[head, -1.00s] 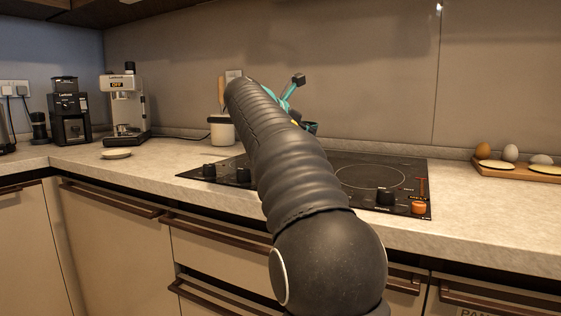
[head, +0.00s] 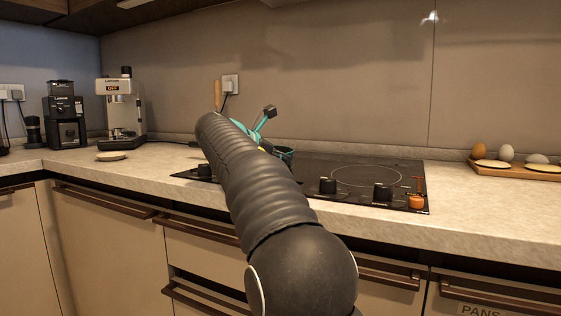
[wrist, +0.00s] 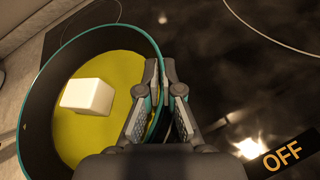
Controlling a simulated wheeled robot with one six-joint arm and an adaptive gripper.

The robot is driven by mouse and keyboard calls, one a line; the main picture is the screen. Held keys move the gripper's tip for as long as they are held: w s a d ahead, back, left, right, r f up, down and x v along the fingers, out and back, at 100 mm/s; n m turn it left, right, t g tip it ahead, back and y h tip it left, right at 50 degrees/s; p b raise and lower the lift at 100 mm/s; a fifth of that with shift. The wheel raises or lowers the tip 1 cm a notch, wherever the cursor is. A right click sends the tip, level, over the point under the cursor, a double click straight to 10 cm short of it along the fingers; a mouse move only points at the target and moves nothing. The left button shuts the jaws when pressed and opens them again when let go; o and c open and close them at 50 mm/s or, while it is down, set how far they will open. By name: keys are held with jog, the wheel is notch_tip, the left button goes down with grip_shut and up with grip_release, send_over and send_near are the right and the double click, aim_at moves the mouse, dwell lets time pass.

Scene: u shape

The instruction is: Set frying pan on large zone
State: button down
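The frying pan (wrist: 142,48) has a teal rim and dark walls, and holds yellow liquid and a white block (wrist: 88,97). In the wrist view it fills the left side. My gripper (wrist: 164,92) has its two fingers close together on either side of the pan's right rim, shut on it. In the head view my arm hides most of the pan; a teal edge (head: 286,152) shows beside the arm above the cooktop. The cooktop (head: 318,168) carries a thin ring zone (head: 367,177) on its right, clear of objects. Whether the pan touches the cooktop is hidden.
A tray (head: 517,172) with eggs stands to the right. A small dish (head: 111,156), coffee machine (head: 122,105) and grinder (head: 66,120) stand left. Wall behind.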

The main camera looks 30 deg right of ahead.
jog(key=shift+r, duration=0.1)
jog(key=c, duration=1.7)
grip_release()
jog(key=shift+c, duration=0.2)
jog(key=o, duration=0.4)
jog(key=shift+s+a, duration=0.1)
jog(key=shift+a, duration=0.1)
jog(key=p+v, duration=0.1)
jog(key=v, duration=1)
jog(key=shift+s+a+p, duration=0.2)
jog(key=shift+a+p, duration=0.05)
jog(key=shift+p, duration=0.05)
